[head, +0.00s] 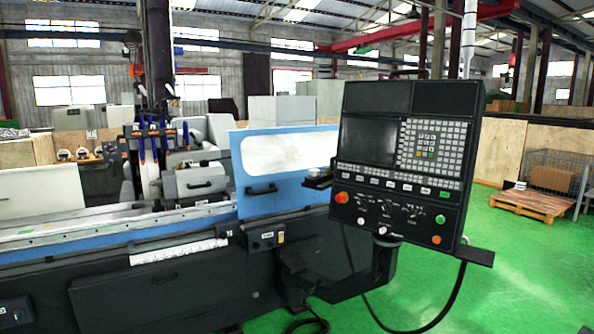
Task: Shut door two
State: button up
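A blue sliding door (225,213) with a large pale window and a black handle (262,190) stands at the right part of the grinder's front. Left of it the machine front is open. The workhead (195,181) and the long bed (70,228) show there. I see no number on the door, so I cannot tell if it is door two. A second door is not clearly visible. My gripper is not in view.
A black control panel (405,160) on a swing arm (345,285) stands in front of the door's right end. A cable hangs below it to the green floor (510,290). A wooden pallet (530,203) and wire cage lie at the right. The floor at front right is clear.

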aim_at(257, 192)
jog(key=i+l+z, duration=0.2)
jog(key=z, duration=0.15)
jog(key=i+l+z, duration=0.1)
jog(key=i+z, duration=0.6)
jog(key=i+l+z, duration=0.25)
jog(key=i+z, duration=0.2)
jog(key=i, duration=0.5)
jog(key=i+j+z, duration=0.1)
jog(key=i+z, duration=0.4)
jog(key=i, duration=0.4)
jog(key=i+u, duration=0.25)
jog(key=i, duration=0.35)
jog(key=i+l+u, duration=0.1)
jog(key=i+u, duration=0.15)
jog(key=i, duration=0.35)
jog(key=i+l+u, duration=0.25)
jog(key=i, duration=0.35)
jog(key=i+j+u, duration=0.45)
jog(key=i+u, duration=0.95)
jog(key=i, duration=0.15)
